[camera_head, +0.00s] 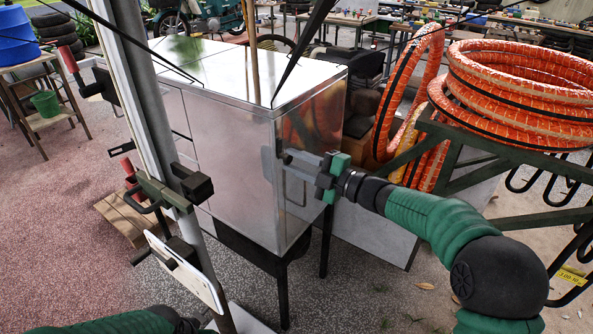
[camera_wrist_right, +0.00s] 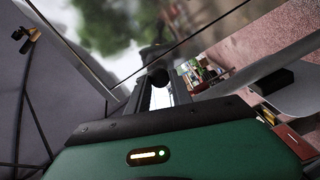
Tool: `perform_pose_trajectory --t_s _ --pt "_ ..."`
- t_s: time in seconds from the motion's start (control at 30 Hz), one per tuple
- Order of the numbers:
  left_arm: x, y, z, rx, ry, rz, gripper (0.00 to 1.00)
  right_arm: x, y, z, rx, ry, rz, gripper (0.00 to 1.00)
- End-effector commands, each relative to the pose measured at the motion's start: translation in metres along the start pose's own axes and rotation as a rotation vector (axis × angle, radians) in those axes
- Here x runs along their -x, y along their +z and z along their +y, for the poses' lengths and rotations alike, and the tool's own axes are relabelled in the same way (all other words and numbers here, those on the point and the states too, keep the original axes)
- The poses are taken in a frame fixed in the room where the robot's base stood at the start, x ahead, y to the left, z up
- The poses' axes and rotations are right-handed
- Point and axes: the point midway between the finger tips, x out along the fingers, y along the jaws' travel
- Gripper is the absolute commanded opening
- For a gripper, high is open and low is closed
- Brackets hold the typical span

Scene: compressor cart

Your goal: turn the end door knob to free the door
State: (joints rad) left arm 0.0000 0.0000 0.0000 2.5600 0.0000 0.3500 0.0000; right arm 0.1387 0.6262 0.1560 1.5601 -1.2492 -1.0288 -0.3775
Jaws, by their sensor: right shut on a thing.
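The silver metal compressor box (camera_head: 232,140) stands on dark legs in the middle of the head view. Its end door (camera_head: 312,115) is the shiny face on the right, and it looks flush with the box. My right gripper (camera_head: 286,163) reaches in from the right against this face. Its fingers hide the knob in the head view. In the right wrist view a dark round knob (camera_wrist_right: 157,77) sits between the fingertips of my right gripper (camera_wrist_right: 158,85), which is shut on it. The knob's turn angle cannot be told. My left arm shows only at the bottom left; its gripper is out of view.
A grey post (camera_head: 140,120) with brackets and handles stands close on the left. Orange coiled hose (camera_head: 510,85) lies on a dark green metal frame (camera_head: 470,165) at right, near my right arm. A wooden stand (camera_head: 40,120) with a blue tub is far left.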

Motion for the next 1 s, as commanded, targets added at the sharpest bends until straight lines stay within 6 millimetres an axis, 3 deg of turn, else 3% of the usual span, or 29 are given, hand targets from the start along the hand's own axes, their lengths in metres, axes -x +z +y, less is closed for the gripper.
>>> perform_pose_trajectory --t_s 0.2,0.77,0.8,0.93,1.0 --pt "-0.0114 0.0027 0.0 0.0 0.0 0.0 0.36 0.0003 0.002 -0.0018 0.078 -0.001 -0.004 0.0" --pt "-0.0131 0.003 0.0 0.0 0.0 0.0 0.36 0.0002 0.0016 -0.0007 0.106 -0.002 -0.004 0.0" --pt "-0.0131 0.003 0.0 0.0 0.0 0.0 0.36 0.0002 0.0015 -0.0007 0.106 -0.002 -0.004 0.3" --pt "-0.0131 0.003 0.0 0.0 0.0 0.0 0.36 0.0003 0.0009 -0.0006 0.105 -0.002 -0.003 0.47" --pt "-0.0131 0.003 0.0 0.0 0.0 0.0 0.36 0.0005 0.0003 -0.0004 0.106 -0.001 -0.002 0.48"
